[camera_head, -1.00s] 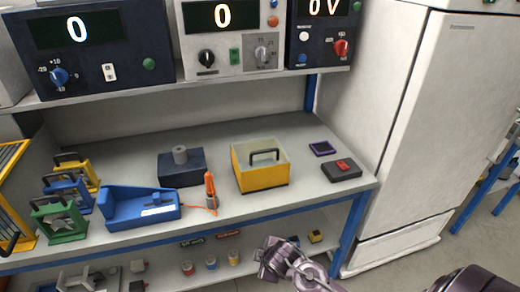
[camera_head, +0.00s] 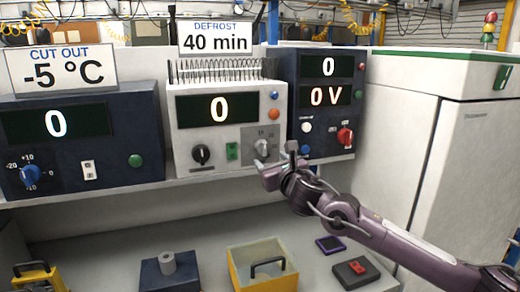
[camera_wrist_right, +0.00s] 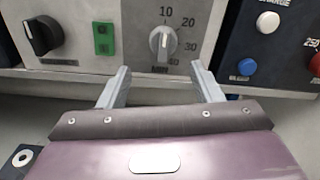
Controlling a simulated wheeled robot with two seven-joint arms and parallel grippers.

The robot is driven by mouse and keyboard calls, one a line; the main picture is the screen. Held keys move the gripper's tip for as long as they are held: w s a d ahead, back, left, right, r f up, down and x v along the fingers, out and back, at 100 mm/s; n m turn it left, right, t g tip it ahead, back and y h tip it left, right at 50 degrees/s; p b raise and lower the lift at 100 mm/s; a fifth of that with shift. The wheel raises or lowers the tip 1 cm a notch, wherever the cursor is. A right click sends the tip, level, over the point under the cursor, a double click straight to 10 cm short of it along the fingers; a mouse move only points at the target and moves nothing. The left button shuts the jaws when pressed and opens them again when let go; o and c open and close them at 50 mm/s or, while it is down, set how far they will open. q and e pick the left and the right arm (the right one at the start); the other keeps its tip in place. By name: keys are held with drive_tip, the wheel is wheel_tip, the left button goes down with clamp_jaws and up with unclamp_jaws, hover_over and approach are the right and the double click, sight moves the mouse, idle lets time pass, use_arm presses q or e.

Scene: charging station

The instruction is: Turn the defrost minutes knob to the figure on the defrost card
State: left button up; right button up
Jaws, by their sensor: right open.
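The defrost card (camera_head: 217,38) above the middle unit reads 40 min. The grey minutes knob (camera_head: 262,147) is at the lower right of the white unit, whose display (camera_head: 217,107) shows 0. In the right wrist view the knob (camera_wrist_right: 161,41) has figures 10, 20, 30 and 40 around its right side; its exact pointing is hard to tell. My right gripper (camera_head: 279,161) is open and empty, just below and in front of the knob. In the wrist view its fingertips (camera_wrist_right: 160,69) are spread either side below the knob, apart from it. My left gripper is not in view.
A black knob (camera_head: 201,154) and a green switch (camera_head: 232,151) are left of the minutes knob. A dark unit (camera_head: 318,85) with a red knob (camera_head: 345,136) stands close on the right. A yellow box (camera_head: 240,271) is on the bench below. A white cabinet (camera_head: 415,130) stands right.

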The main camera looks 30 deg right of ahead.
sight(265, 149)
drive_tip(key=w+p, duration=0.1)
drive_tip(key=w, duration=0.1)
drive_tip(key=w+d+r, duration=0.1)
drive_tip(key=w+p, duration=0.1)
drive_tip(key=w, duration=0.1)
drive_tip(key=shift+w+d+r+p, duration=0.2)
drive_tip(key=shift+w+d+p, duration=0.1)
drive_tip(key=shift+w+d, duration=0.2)
drive_tip(key=shift+w, duration=0.45)
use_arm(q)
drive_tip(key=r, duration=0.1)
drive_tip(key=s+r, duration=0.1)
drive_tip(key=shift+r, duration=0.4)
use_arm(e)
drive_tip(key=shift+w+f, duration=0.1)
drive_tip(key=c, duration=1)
